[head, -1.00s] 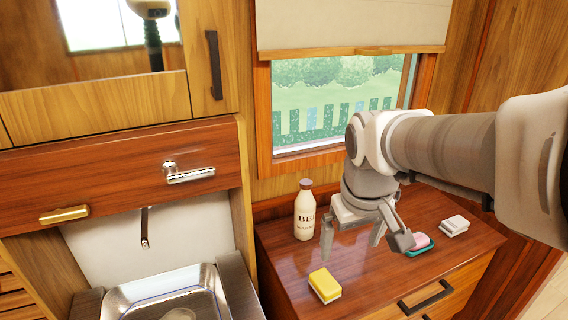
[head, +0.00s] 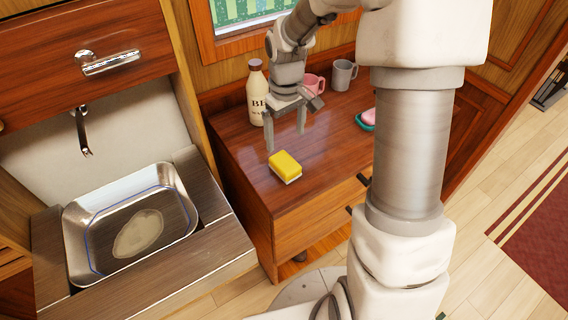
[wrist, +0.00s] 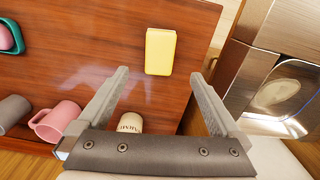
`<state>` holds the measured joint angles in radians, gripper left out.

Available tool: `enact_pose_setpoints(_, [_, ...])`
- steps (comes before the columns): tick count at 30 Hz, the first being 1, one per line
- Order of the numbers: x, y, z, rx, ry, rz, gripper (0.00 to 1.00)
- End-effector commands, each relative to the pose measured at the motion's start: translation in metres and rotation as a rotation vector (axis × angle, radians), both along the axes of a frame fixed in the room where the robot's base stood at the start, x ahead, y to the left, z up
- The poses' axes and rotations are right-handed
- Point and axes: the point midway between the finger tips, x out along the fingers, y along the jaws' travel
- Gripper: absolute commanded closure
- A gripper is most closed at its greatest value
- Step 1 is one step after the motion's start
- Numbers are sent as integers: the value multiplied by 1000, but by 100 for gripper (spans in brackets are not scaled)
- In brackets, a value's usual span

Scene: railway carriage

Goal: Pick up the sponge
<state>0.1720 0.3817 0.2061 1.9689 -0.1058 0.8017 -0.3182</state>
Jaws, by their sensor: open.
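The yellow sponge (head: 285,166) with a pale underside lies flat on the wooden cabinet top (head: 325,155), near its front left edge. In the wrist view the sponge (wrist: 160,51) lies beyond the fingertips, roughly in line with the gap between them. My gripper (head: 286,142) is open and empty, pointing down above the cabinet top just behind the sponge. In the wrist view its two fingers (wrist: 163,78) are spread wide and do not touch the sponge.
A cream bottle (head: 256,92) stands close behind my gripper. A pink mug (head: 314,84) and a grey mug (head: 343,75) stand at the back. A pink soap on a teal dish (head: 366,122) is partly hidden by my arm. A metal sink (head: 185,215) is at the left.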

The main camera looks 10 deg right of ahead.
Motion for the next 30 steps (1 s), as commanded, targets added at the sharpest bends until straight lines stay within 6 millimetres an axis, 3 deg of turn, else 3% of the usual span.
enact_pose_setpoints(1, [-1,0,-14,1,5,0,0])
enact_pose_setpoints(6, [-1,0,-45,0,3,0,0])
enact_pose_setpoints(14, [-1,0,-63,0,1,-1,0])
enact_pose_setpoints(24, [-5,-1,-108,1,1,0,0])
enact_pose_setpoints(30, [-4,-2,-111,0,-1,-1,0])
